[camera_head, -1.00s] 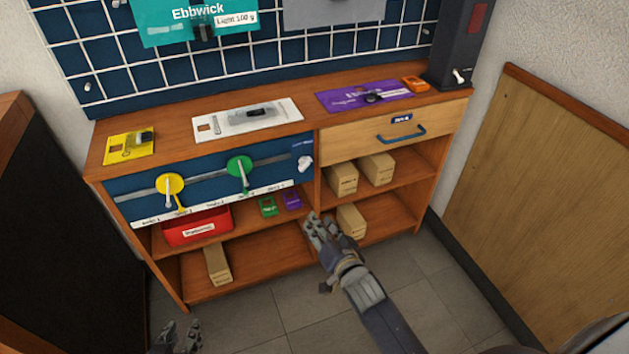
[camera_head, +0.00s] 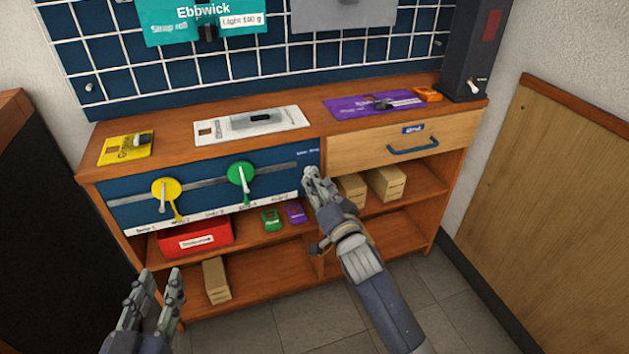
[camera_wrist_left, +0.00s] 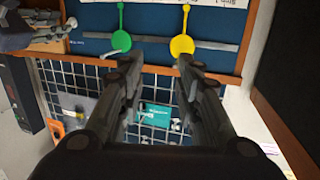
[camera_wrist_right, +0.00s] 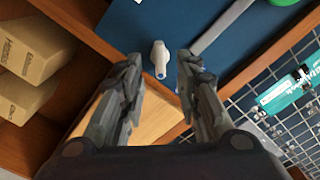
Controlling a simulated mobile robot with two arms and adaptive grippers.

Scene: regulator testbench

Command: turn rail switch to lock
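The rail switch is a small white knob (camera_wrist_right: 160,58) at the right end of the blue rail panel (camera_head: 208,206). In the right wrist view it points down toward the gap between my right fingertips. My right gripper (camera_wrist_right: 160,72) is open around or just short of the knob; contact cannot be told. In the head view the right gripper (camera_head: 313,180) largely covers the knob. My left gripper (camera_head: 158,280) is open and empty, low in front of the shelf. A yellow disc (camera_head: 166,188) and a green disc (camera_head: 242,173) with levers sit on the rail.
A drawer (camera_head: 372,148) with a blue handle adjoins the panel on the right. Below are a red bin (camera_head: 190,240) and several cardboard boxes (camera_head: 388,184). Flat yellow (camera_head: 125,148), white (camera_head: 252,124) and purple (camera_head: 375,104) plates lie on the top.

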